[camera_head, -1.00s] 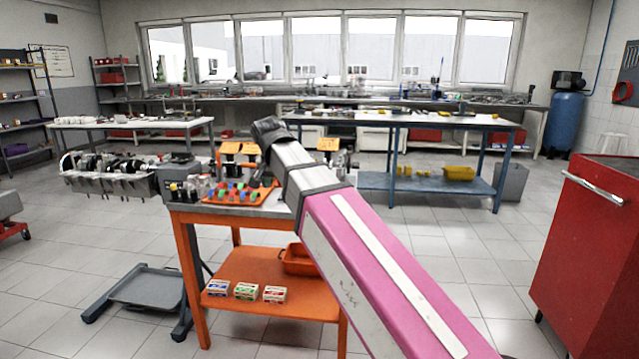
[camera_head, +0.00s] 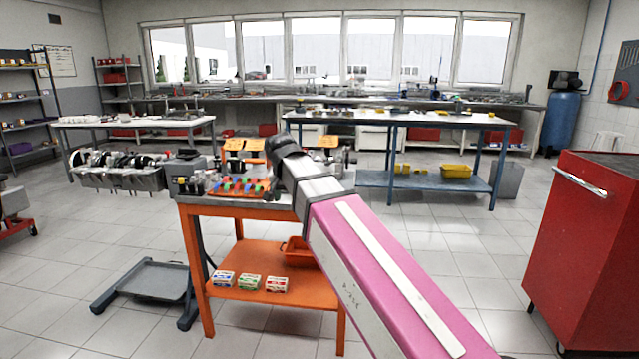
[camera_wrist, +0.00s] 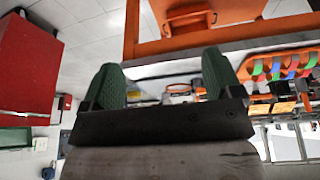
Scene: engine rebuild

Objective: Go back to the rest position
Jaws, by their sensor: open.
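My gripper (camera_wrist: 162,80) shows in the wrist view with its two green fingers spread wide apart. No object is held between the fingers. In the head view my pink and grey arm reaches from the lower right toward the orange cart, and its dark end is over the cart's right part; the fingers are hidden there. The orange cart (camera_head: 262,212) carries an orange tray with several coloured pieces (camera_head: 238,188). The cart's edge and the coloured pieces also show upside down at the upper right of the wrist view.
A red cabinet (camera_head: 590,240) stands at the right. An engine on a stand (camera_head: 120,172) is left of the cart, with a grey floor base (camera_head: 150,282) in front. A blue workbench (camera_head: 425,180) stands behind. The floor between the bench and the red cabinet is clear.

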